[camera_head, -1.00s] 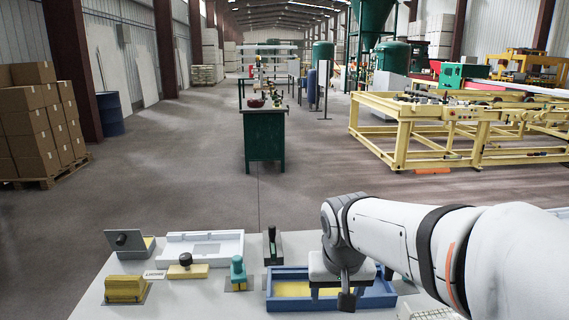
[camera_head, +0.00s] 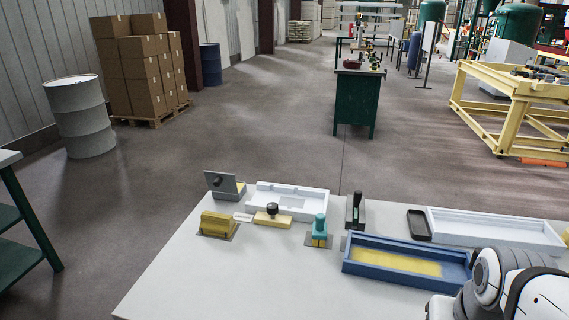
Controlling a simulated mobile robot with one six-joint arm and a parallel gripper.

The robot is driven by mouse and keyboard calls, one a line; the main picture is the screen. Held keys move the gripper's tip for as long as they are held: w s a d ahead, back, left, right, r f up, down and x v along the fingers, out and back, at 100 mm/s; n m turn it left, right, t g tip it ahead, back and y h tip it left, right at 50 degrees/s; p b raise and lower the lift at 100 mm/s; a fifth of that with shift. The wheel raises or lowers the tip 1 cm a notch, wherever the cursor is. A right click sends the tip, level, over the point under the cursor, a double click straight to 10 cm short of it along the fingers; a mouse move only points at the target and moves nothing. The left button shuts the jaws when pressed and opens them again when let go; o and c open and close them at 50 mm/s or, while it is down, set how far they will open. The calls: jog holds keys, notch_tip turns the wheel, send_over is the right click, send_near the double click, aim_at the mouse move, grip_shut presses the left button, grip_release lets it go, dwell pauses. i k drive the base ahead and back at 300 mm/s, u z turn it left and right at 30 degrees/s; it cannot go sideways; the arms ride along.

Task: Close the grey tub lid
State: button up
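A small grey tub (camera_head: 238,194) stands at the far left of the light table, with something yellow showing at its right side. Its grey lid (camera_head: 222,182) stands raised and tilted on the left, with a dark round mark on its face, so the tub appears open. My gripper is out of view. Only part of my white and grey arm shows at the bottom right, well away from the tub.
Near the tub are a yellow block (camera_head: 217,224), a white tray (camera_head: 290,198), a black-knobbed yellow float (camera_head: 272,216) and a teal-handled tool (camera_head: 319,229). A blue tray (camera_head: 362,271) and long white tray (camera_head: 495,239) lie right. The table's front left is clear.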

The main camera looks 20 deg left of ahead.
aim_at(216, 181)
jog(key=k, duration=1.7)
jog(key=u, duration=1.85)
jog(key=i, duration=5.35)
jog(key=z, duration=0.15)
